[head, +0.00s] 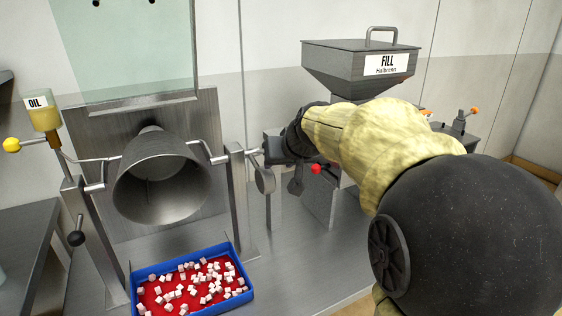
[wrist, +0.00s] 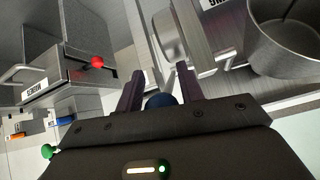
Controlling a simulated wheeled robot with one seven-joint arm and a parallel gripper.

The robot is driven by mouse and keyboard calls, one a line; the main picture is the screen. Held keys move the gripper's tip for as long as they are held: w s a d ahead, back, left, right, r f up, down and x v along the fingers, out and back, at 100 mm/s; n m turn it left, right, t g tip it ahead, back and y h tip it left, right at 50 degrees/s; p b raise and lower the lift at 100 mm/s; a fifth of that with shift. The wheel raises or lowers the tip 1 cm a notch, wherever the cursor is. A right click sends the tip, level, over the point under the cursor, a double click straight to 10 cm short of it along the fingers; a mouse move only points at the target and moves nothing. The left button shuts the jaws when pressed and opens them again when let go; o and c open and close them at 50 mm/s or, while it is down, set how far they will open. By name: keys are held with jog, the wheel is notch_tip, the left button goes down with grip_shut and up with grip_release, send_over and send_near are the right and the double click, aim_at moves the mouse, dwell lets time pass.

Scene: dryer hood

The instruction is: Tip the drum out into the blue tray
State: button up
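The steel drum (head: 160,185) hangs between two posts with its open mouth facing forward and down; I see no cubes inside. It also shows at the right edge of the wrist view (wrist: 290,45). The blue tray (head: 247,286) with a red floor sits below and in front of the drum, with many white cubes in it. My gripper (head: 290,142) is right of the drum's right post, near the end of its axle. In the wrist view my fingers (wrist: 159,85) stand apart on either side of a dark blue knob (wrist: 160,101), which fills the gap; its lower part is hidden.
A FILL hopper (head: 345,70) stands at the back right, with a red knob (head: 316,169) below it. Left of the drum are an OIL bottle (head: 42,115), a yellow knob (head: 12,145) and a black-knobbed lever (head: 76,238). A clear shield (head: 130,50) is raised above the drum.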

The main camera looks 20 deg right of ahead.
jog(key=shift+o, duration=0.8)
jog(key=shift+w+f, duration=0.1)
jog(key=b+v, duration=0.1)
jog(key=v, duration=1.6)
jog(key=shift+r, duration=0.25)
